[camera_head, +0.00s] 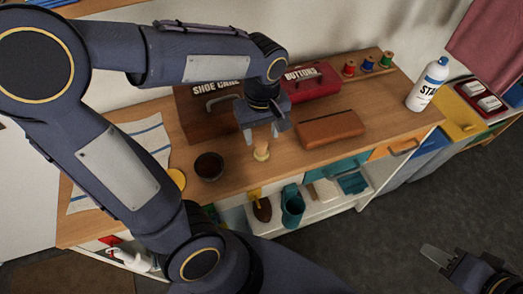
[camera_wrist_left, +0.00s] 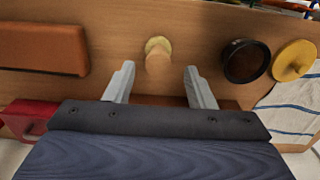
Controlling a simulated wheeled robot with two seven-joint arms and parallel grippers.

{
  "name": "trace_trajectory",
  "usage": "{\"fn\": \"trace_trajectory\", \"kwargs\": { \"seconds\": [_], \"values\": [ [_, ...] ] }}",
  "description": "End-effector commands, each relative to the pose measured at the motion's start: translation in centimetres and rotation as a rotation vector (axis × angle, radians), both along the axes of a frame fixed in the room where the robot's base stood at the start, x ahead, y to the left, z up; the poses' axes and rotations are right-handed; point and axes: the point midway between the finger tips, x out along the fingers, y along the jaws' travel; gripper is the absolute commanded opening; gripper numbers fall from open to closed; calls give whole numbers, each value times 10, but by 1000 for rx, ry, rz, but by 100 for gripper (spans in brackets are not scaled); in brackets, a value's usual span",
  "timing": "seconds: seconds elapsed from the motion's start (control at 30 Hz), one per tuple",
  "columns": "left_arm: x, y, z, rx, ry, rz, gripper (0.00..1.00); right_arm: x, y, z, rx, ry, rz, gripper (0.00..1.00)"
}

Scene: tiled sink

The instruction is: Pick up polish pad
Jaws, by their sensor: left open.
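The polish pad (camera_head: 261,151), which I take to be the small piece with a pale wooden knob and yellowish base, stands on the wooden counter. It also shows in the left wrist view (camera_wrist_left: 158,47), knob towards the camera. My left gripper (camera_head: 262,132) is open just above and behind the pad. In the left wrist view the fingers of my left gripper (camera_wrist_left: 159,72) point towards it, one on each side, with nothing between the tips. My right gripper (camera_head: 448,257) is low at the bottom right, away from the counter; its opening is unclear.
A dark round tin (camera_head: 209,166) and a yellow knobbed disc (camera_wrist_left: 293,60) are beside the pad. A brown case (camera_head: 330,129), a red buttons box (camera_head: 312,80) and a shoe care box (camera_head: 205,112) stand nearby. A white bottle (camera_head: 428,84) is at the right end.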

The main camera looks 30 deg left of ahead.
Motion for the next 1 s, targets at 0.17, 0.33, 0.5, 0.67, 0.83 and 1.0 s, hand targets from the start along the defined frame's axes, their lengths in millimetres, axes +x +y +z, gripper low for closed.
{"fn": "trace_trajectory", "kwargs": {
  "seconds": [0.17,0.33,0.5,0.67,0.83,1.0],
  "values": [
    [0,1,-21,0,4,2,50,0,0,0,0,0,0,36],
    [4,4,-44,-1,7,2,50,0,0,2,0,0,0,36],
    [6,5,-66,0,4,0,50,0,0,1,0,0,0,36],
    [6,5,-71,-2,1,0,50,0,0,1,0,0,0,36],
    [6,5,-70,-2,1,0,46,0,0,1,0,0,0,36],
    [6,4,-70,-2,1,0,23,0,0,1,0,0,0,36]
  ]
}}
